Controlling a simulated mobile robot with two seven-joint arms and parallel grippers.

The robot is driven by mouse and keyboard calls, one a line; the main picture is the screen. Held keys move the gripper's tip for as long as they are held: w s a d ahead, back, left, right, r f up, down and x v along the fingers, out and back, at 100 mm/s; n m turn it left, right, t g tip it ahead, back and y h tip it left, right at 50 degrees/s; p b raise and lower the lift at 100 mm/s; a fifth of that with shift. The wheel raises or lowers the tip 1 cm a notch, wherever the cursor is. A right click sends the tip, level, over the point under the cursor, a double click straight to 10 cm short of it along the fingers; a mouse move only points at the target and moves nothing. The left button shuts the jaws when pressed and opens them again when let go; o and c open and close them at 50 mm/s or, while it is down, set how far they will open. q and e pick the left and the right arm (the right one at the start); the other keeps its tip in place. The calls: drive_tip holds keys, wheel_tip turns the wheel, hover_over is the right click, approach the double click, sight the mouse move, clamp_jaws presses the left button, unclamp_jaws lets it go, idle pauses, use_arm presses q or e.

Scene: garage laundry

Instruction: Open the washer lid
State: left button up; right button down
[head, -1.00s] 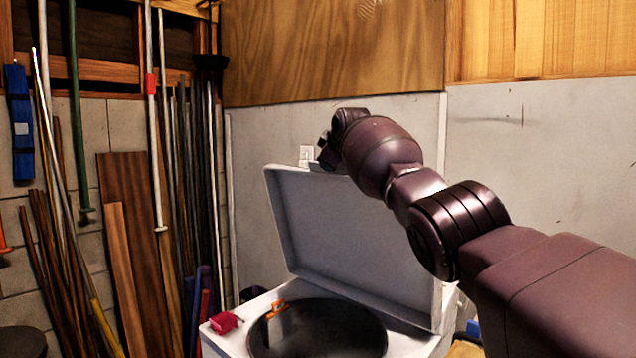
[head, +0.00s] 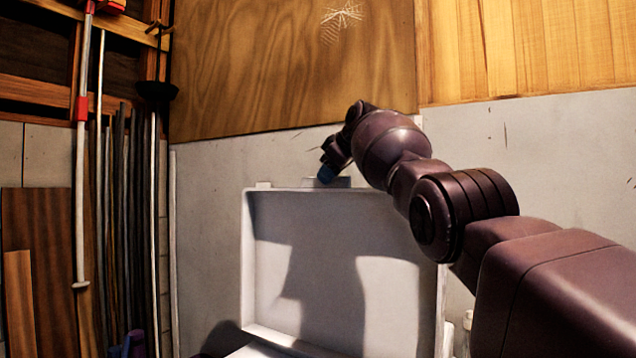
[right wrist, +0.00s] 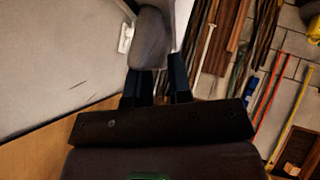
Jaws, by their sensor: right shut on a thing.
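The washer lid (head: 400,290) is raised and stands steeply upright, with its pale inner face toward me in the head view. My right gripper (head: 326,174) is at the lid's top edge, left of its middle, with the arm reaching over from the right. In the right wrist view the two dark fingers (right wrist: 157,85) are shut on a grey part of the lid (right wrist: 150,40). The exact contact is small and dark. The washer's opening is below the head view, and only a strip of its body shows at the bottom. My left gripper is out of view.
A grey wall (head: 540,150) with wood panels (head: 290,70) above stands close behind the lid. Poles (head: 120,200) and brown boards (head: 45,235) lean at the left. A white wall plate (right wrist: 126,38) shows in the right wrist view.

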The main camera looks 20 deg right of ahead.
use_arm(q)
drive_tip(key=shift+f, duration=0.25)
use_arm(e)
drive_tip(key=shift+w+d+f, duration=0.35)
drive_tip(key=shift+f, duration=0.25)
drive_tip(key=c, duration=1.2)
unclamp_jaws()
drive_tip(key=shift+d, duration=0.1)
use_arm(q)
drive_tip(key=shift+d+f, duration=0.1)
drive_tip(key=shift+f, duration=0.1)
use_arm(e)
drive_tip(key=shift+r, duration=0.1)
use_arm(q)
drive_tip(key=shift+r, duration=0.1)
use_arm(e)
drive_tip(key=shift+s+r, duration=0.1)
